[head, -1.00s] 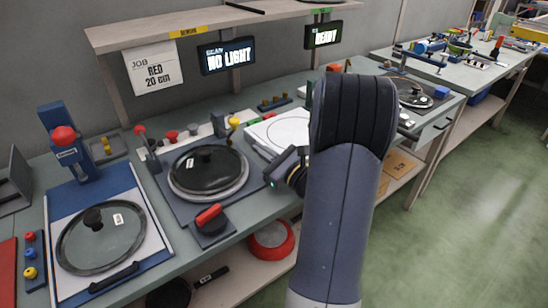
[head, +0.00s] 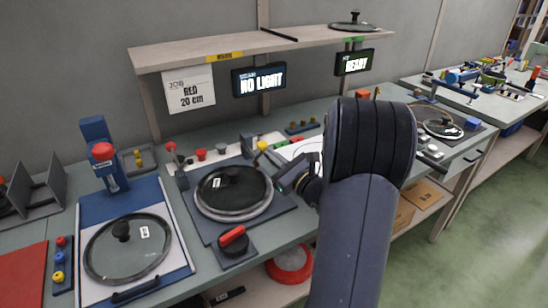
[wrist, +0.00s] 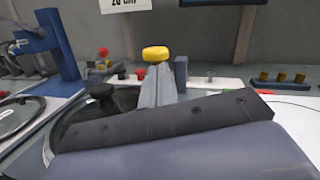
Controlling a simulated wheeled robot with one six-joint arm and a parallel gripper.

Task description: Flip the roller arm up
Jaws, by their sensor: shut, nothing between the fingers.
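A grey upright arm with a yellow knob (head: 262,145), which I take to be the roller arm, stands behind the round station with the dark glass lid (head: 233,190). In the wrist view its yellow knob (wrist: 155,54) tops a grey upright bar just beyond my gripper. My gripper (head: 285,183) is shut and empty, over the right edge of the lid and in front of the yellow knob. I see no clear contact with it. In the wrist view, my gripper's dark body hides the bar's lower end.
A red-handled lever (head: 232,236) sits in front of the lid station. A red-knobbed post (head: 171,147) stands at its back left. A blue press (head: 103,153) and a second glass lid (head: 127,248) are at left. An overhead shelf (head: 235,50) carries lit signs.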

